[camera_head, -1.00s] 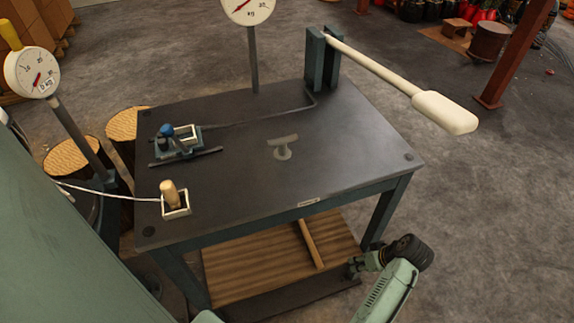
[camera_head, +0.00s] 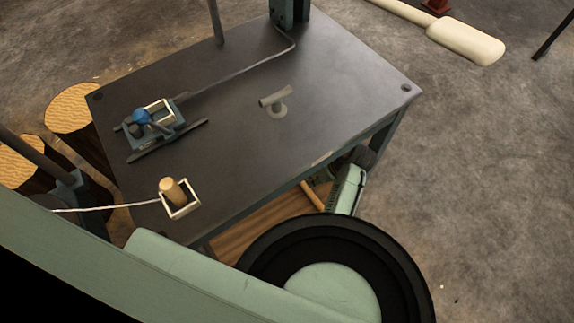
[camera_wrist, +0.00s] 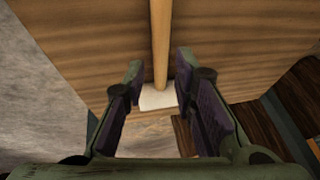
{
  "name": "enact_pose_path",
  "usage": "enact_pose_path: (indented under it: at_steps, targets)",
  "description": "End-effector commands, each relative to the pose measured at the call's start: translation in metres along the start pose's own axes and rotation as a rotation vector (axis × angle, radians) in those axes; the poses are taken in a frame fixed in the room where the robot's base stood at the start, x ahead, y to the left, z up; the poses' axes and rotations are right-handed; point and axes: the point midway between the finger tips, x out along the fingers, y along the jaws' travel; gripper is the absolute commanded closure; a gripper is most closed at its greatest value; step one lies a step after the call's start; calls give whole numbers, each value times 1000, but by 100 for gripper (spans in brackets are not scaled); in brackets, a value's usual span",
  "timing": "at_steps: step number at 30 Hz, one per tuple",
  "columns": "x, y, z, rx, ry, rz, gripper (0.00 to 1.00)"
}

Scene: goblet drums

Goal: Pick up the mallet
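The mallet is under the table on a wooden lower shelf. In the wrist view, its light wooden handle (camera_wrist: 160,45) runs from the top edge down to a pale, whitish block (camera_wrist: 157,97) at its near end. In the head view only a short length of the handle (camera_head: 312,195) shows below the table's front edge. My gripper (camera_wrist: 160,64) is open, with a purple-padded finger on each side of the handle and nothing held.
The dark tabletop (camera_head: 225,130) overhangs the wooden shelf (camera_head: 262,222). On it stand a blue-knobbed device (camera_head: 145,122), a wooden peg (camera_head: 172,190) in a white frame and a small grey T-shaped piece (camera_head: 276,103). A table leg (camera_head: 390,130) is right of my arm.

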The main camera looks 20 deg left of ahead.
Motion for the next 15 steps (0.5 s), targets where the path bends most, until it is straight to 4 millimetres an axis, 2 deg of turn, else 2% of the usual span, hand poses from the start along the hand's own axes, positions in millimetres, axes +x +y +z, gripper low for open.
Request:
enact_pose_path:
  at_steps: [3,11,15]
  targets:
    - [20,-1,0,-1,-2,-3,75]
    - [41,-2,1,-1,-2,-2,75]
    - [62,-3,3,0,-3,-4,75]
